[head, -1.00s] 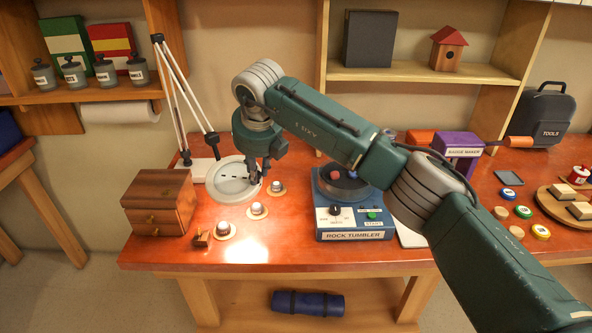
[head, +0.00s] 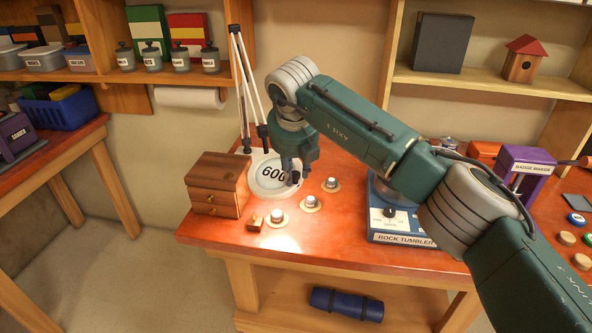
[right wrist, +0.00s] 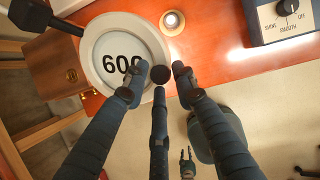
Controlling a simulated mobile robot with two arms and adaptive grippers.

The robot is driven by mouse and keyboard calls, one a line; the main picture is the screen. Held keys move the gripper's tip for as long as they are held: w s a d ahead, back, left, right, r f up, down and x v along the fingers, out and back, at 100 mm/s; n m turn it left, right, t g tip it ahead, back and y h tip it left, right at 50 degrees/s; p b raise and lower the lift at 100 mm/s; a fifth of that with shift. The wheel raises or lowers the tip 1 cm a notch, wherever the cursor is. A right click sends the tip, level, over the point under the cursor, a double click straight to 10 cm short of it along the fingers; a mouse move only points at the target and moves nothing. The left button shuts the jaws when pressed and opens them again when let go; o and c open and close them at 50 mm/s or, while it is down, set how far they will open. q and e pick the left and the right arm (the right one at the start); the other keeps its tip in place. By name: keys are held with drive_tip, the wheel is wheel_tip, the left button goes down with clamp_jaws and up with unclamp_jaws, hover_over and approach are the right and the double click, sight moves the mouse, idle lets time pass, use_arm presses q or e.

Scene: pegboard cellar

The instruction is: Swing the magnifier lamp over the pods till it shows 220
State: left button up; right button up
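The magnifier lamp (head: 255,193) has a round white head on a jointed white arm (head: 250,85). Its lens shows 600 in the head view and also in the right wrist view (right wrist: 112,50), where a finger covers part of the last digit. My right gripper (head: 291,180) is at the right of the lamp head. In the right wrist view, its fingers close around a black knob (right wrist: 160,74) at the rim. The pods (head: 311,202) are small round pieces on tan discs, in a slanting row right of and in front of the lamp.
A wooden drawer box (head: 217,185) stands close to the lamp's left. A small wooden block (head: 255,221) lies near the front pod. The rock tumbler (head: 402,238) stands right of the pods, partly under my right arm.

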drive_tip(key=shift+o, duration=0.3)
drive_tip(key=v, duration=1.2)
